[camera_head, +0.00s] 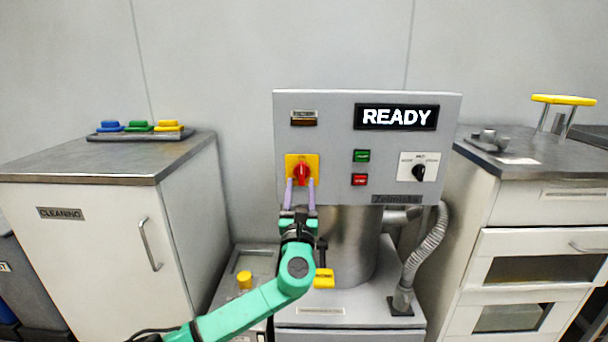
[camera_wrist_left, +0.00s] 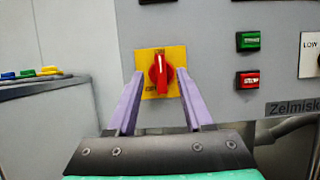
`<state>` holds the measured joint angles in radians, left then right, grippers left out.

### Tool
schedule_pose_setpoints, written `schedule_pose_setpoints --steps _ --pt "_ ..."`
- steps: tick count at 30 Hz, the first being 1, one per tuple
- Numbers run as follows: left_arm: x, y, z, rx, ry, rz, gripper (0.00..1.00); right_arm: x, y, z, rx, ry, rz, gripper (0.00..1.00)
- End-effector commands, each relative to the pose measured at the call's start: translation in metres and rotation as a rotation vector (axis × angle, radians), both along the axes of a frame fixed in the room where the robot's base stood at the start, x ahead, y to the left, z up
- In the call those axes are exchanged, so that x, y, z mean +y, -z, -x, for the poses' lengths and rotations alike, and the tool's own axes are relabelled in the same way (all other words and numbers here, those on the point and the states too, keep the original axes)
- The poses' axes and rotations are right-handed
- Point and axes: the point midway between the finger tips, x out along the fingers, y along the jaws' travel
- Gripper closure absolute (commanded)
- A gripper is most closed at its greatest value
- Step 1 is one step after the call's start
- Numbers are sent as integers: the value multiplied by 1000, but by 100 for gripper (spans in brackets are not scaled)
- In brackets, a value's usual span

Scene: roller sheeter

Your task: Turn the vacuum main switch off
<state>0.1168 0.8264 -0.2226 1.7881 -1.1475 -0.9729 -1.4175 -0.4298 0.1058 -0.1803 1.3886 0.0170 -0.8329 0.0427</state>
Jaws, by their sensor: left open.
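The vacuum main switch is a red rotary knob (camera_head: 301,172) on a yellow square plate (camera_head: 314,160), at the left of the grey control panel (camera_head: 335,135). In the left wrist view the red knob (camera_wrist_left: 158,74) has its grip bar close to vertical, with small lettering at the plate's lower left. My left gripper (camera_head: 300,184) is open, its two purple fingers pointing at the panel. In the left wrist view its fingertips (camera_wrist_left: 160,75) lie on either side of the knob. I cannot tell whether they touch it. My right gripper is not in view.
The panel has a READY display (camera_head: 396,117), a green button (camera_head: 361,156), a red button (camera_head: 360,180) and a black selector knob (camera_head: 418,173). A white cleaning cabinet (camera_head: 90,235) stands left and drawers (camera_head: 540,215) right. A ribbed hose (camera_head: 428,245) hangs below the panel.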

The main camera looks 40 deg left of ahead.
Motion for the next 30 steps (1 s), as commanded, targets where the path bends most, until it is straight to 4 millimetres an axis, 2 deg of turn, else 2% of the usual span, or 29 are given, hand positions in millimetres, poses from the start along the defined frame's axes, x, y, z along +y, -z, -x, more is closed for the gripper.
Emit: schedule_pose_setpoints --steps 3,7,17,18,21,30 --pt "17 -13 -22 -3 -2 1 49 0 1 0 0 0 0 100" --pt "29 -19 -38 -1 0 2 49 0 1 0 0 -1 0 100" --pt "33 -21 -44 2 2 3 49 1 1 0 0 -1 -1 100" --pt "33 -21 -44 2 2 3 64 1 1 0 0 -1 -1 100" --pt "33 -21 -44 2 2 3 100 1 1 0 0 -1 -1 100" --pt "33 -18 -44 6 2 7 100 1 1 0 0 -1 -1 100"
